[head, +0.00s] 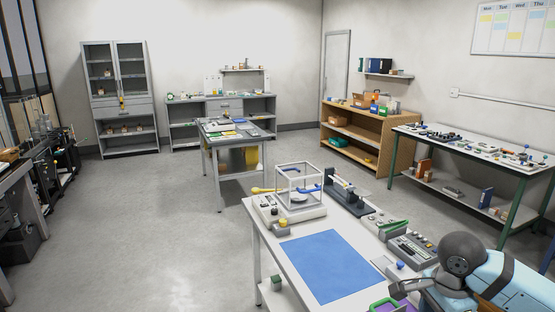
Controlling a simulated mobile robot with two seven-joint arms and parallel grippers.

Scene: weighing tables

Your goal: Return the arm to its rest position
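My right arm comes in at the lower right, with a dark grey joint and a light blue link. A grey end part, which appears to be my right gripper (408,286), reaches left over the right side of the near white table (268,262). Its fingers are too small and unclear to show whether they are open or shut. I see nothing clearly held in it. My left arm and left gripper are not in view.
The near table holds a blue mat (331,266), a clear-walled balance (300,188), a black stand (345,192) and a grey device (412,246). A green-handled object (384,304) lies close to my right gripper. Open floor (150,225) is at left.

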